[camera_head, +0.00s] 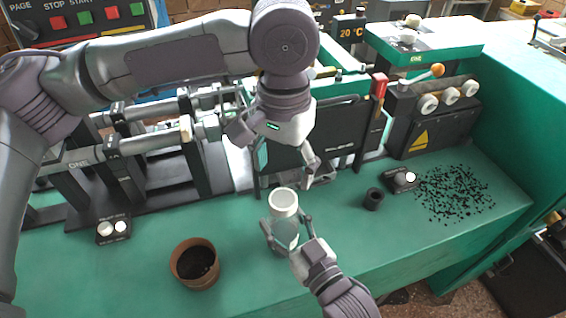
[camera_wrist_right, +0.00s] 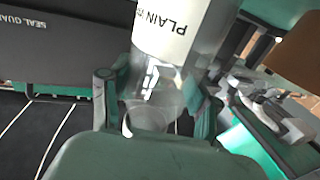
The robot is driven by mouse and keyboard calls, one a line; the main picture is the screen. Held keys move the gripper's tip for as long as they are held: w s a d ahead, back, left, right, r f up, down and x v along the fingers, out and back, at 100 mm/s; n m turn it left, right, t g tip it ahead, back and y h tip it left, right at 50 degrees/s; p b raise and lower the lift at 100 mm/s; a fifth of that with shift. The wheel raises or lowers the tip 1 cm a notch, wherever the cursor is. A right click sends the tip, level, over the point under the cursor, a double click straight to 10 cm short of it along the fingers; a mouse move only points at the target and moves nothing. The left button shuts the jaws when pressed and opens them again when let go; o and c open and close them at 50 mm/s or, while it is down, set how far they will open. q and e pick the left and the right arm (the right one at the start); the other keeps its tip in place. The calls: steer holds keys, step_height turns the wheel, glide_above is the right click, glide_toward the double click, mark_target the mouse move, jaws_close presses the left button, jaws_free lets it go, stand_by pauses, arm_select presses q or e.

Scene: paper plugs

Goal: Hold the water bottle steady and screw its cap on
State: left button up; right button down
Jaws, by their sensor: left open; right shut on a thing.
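The water bottle (camera_head: 287,237) is clear, with a white band at its top in the head view. It stands roughly upright near the front of the green bench. The right wrist view shows its clear body (camera_wrist_right: 150,85) and white label reading "PLAIN". My right gripper (camera_head: 286,226) is shut on the bottle, one finger on each side. My left gripper (camera_head: 277,163) is open above and behind the bottle, apart from it, and I see nothing between its fingers. A small dark cylinder (camera_head: 373,199) stands right of the bottle; I cannot tell whether it is the cap.
A brown pot (camera_head: 196,265) with dark contents stands to the left. A switch box (camera_head: 403,180) and scattered black granules (camera_head: 455,194) lie to the right. Machine rails and a dark panel (camera_head: 345,130) stand behind. The bench front (camera_head: 400,235) right of the bottle is clear.

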mark_target(283, 199)
stand_by(0.4)
arm_select(q)
steer(key=shift+f, duration=4)
steer(key=shift+c, duration=0.2)
steer(key=c, duration=1.2)
